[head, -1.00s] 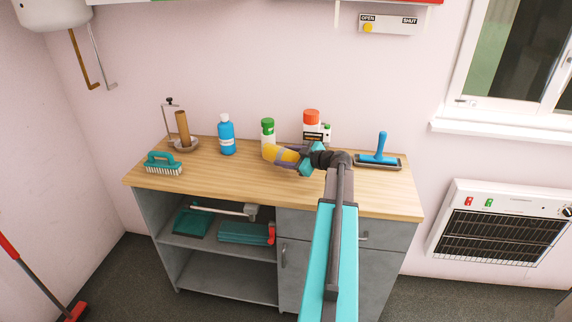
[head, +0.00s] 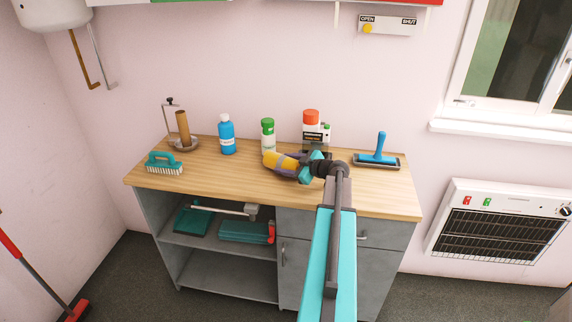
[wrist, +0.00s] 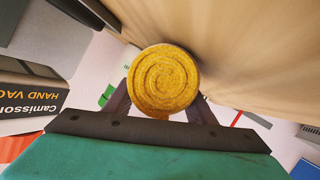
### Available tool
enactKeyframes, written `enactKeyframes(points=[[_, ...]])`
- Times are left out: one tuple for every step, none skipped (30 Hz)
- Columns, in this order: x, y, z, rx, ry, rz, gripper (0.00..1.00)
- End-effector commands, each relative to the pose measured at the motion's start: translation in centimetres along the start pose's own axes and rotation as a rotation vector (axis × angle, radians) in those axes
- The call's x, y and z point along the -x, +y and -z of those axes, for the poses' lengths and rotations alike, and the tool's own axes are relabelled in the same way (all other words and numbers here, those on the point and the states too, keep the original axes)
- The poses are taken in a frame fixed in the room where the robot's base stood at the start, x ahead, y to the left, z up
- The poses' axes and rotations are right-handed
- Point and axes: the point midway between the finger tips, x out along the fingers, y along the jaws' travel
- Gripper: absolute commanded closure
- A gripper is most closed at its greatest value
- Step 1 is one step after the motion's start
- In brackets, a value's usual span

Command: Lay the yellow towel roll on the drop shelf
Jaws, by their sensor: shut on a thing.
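The yellow towel roll (head: 281,163) is in my gripper (head: 293,166), over the wooden counter (head: 232,181) in the head view. In the wrist view its round spiral end (wrist: 163,82) faces the camera, with a dark finger of my gripper (wrist: 163,105) on each side. The gripper is shut on it. The roll lies roughly level, pointing left, close to the counter top; I cannot tell whether it touches. I cannot tell for sure which surface is the drop shelf. A panel marked OPEN and SHUT (head: 388,25) with a yellow knob is on the wall.
Behind the roll stand a green-capped bottle (head: 268,136), a red-topped container (head: 311,128) and a blue bottle (head: 227,135). The front left counter is clear.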

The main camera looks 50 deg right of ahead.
Motion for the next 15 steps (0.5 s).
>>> enactKeyframes(points=[[-0.05,-0.05,-0.09,0.000,0.001,0.000,0.77],[-0.06,-0.06,-0.11,0.000,0.001,0.000,0.77],[-0.07,-0.07,-0.14,0.000,0.001,0.000,0.77],[-0.08,-0.08,-0.16,0.000,0.001,0.000,0.77],[-0.08,-0.09,-0.18,0.000,0.001,0.000,0.77],[-0.10,-0.11,-0.20,0.000,0.001,0.000,0.77],[-0.07,-0.09,-0.15,0.000,0.000,0.000,0.45],[-0.07,-0.08,-0.13,0.000,0.000,0.000,0.40],[-0.07,-0.08,-0.14,0.000,0.000,0.000,0.33],[-0.07,-0.08,-0.13,0.000,0.000,0.000,0.31],[-0.07,-0.08,-0.14,0.000,0.000,0.001,0.31],[-0.08,-0.09,-0.13,0.000,0.000,0.001,0.31],[-0.08,-0.09,-0.14,0.000,0.000,0.001,0.31],[-0.08,-0.09,-0.13,0.000,0.000,0.001,0.31],[-0.08,-0.09,-0.13,0.000,0.000,0.001,0.31]])
